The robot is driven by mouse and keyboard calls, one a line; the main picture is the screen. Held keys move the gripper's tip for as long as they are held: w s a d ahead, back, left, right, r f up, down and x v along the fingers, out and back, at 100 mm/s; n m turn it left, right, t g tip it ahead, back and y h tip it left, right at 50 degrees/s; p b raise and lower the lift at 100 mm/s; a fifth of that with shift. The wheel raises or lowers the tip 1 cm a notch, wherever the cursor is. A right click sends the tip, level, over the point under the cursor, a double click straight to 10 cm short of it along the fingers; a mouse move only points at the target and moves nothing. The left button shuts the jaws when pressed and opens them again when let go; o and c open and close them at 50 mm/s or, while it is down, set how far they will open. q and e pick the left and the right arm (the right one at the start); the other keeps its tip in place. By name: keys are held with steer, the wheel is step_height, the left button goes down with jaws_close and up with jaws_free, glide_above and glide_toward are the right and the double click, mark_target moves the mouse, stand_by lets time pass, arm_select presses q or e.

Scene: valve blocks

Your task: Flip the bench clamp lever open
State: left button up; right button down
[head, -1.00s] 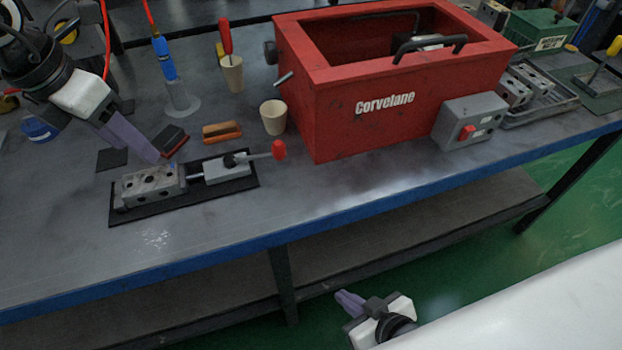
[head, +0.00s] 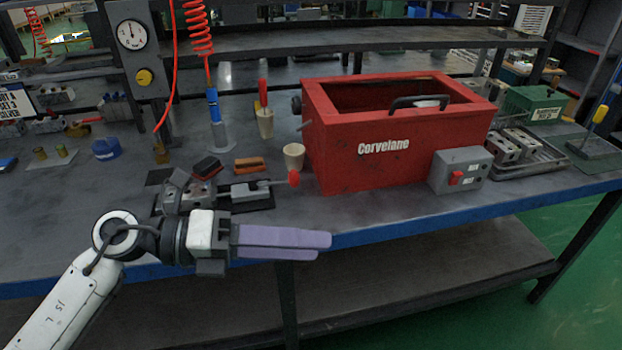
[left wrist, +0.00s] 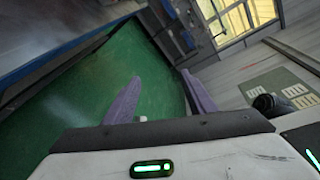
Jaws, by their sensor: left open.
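The bench clamp (head: 247,195) is a grey body on a dark mat in the head view. Its lever runs out to the right, low over the mat, and ends in a red knob (head: 293,178). A grey metal block (head: 172,200) with holes sits left of the clamp, partly hidden by my left arm. My left gripper (head: 325,246) is in front of the clamp at the bench's front edge, pointing right, apart from the lever. Its two purple fingers are spread and empty. In the left wrist view the open fingers (left wrist: 161,75) have only green floor between them. My right gripper is out of view.
A red Corvelane box (head: 345,155) with a grey switch box (head: 460,170) stands right of the lever. A beige cup (head: 293,157), a brown-orange brush (head: 249,164) and a dark red-edged block (head: 207,168) lie behind the clamp. The bench front is mostly clear.

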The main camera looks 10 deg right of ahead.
arm_select(q)
steer(key=w+a+r+n+t+h, duration=0.1)
steer(key=w+a+n+t+h, duration=0.3)
steer(key=n+t, duration=0.95)
steer(key=w+a+f+n+t+y, duration=0.2)
steer(key=a+f+n+t+y, duration=0.3)
steer(key=a+f+n+y, duration=0.7)
steer(key=s+a+f+n+g+y, duration=0.1)
steer(key=s+a+f+n+y, duration=0.15)
steer(key=f+n, duration=0.3)
steer(key=s+a+f+n+g+y, duration=0.1)
steer(key=s+f+n+g, duration=0.15)
steer(key=f+n, duration=0.35)
steer(key=s+a+f+n+g+y, duration=0.1)
steer(key=s+a+f+n+g, duration=0.2)
steer(key=s+f, duration=0.9)
steer(key=shift+s+f+n+g+y, duration=0.2)
steer(key=shift+s+n+g+y, duration=0.15)
steer(key=shift+s+g, duration=0.65)
